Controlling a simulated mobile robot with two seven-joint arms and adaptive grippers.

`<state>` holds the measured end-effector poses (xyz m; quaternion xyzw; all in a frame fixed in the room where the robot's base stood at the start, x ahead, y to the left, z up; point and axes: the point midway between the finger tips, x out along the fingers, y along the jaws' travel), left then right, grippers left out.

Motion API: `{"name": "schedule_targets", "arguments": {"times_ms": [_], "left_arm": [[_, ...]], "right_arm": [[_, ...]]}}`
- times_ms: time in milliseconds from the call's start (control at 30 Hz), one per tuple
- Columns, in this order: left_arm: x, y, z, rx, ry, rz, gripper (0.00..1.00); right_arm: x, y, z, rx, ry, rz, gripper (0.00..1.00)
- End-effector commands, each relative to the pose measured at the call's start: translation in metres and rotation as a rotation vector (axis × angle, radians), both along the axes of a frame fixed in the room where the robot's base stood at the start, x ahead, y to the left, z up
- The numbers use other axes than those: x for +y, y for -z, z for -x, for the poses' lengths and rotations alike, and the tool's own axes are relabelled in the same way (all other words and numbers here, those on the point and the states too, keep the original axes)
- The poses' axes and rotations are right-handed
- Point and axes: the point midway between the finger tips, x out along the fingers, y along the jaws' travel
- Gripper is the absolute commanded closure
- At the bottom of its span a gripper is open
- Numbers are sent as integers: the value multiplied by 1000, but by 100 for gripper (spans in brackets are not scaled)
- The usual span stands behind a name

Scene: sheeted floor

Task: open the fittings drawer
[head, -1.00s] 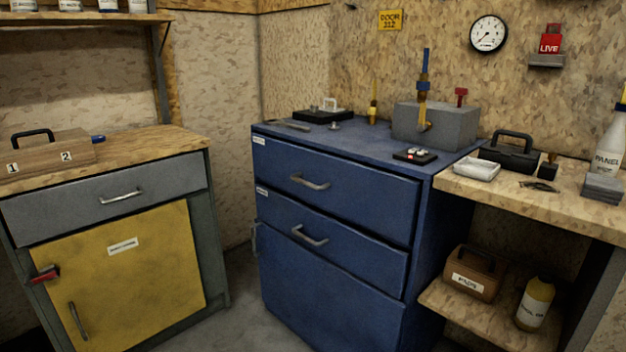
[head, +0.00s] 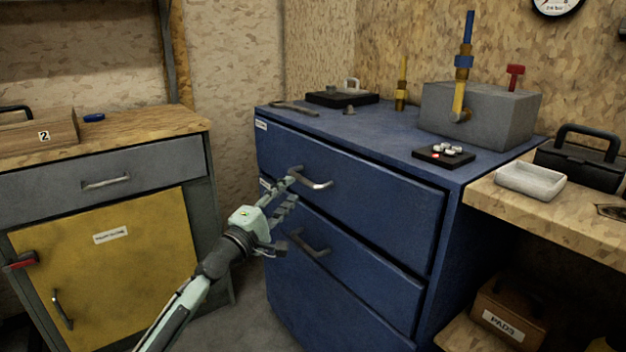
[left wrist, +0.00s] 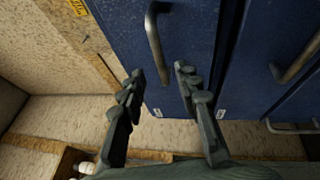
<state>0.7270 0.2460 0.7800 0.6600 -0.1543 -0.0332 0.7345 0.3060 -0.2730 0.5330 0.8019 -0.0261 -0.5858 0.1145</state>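The blue cabinet has a top drawer (head: 370,196) with a curved metal handle (head: 312,180) and a second drawer (head: 360,262) with its own handle (head: 308,244). Both drawers look shut. Their small white labels are too small to read, so I cannot tell which is the fittings drawer. My left gripper (head: 294,186) is open and empty at the left end of the top handle. In the left wrist view, the gripper (left wrist: 160,72) has its fingers apart, with a drawer handle (left wrist: 155,45) lined up between the tips; contact is unclear. My right gripper is out of view.
A grey drawer (head: 105,181) above a yellow door (head: 110,258) stands at the left. A grey block (head: 480,113) with pipes and a small black tray (head: 443,155) sit on the blue cabinet. A wooden bench (head: 560,220) adjoins its right side.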

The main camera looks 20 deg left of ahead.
Motion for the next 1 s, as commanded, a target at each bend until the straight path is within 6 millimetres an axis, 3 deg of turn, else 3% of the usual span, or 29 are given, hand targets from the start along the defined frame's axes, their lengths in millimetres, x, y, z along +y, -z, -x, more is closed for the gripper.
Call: {"name": "schedule_targets", "arguments": {"times_ms": [200, 400, 767, 1000], "left_arm": [[-10, -7, -35, -1, 2, -2, 68], [-17, -10, -57, -1, 1, -5, 68], [-19, -11, -62, 1, 2, -7, 68], [-18, -11, -62, 1, 2, -7, 97]], "right_arm": [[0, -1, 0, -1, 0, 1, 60], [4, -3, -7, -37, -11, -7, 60], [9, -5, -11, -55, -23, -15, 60], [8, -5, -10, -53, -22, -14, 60]]}}
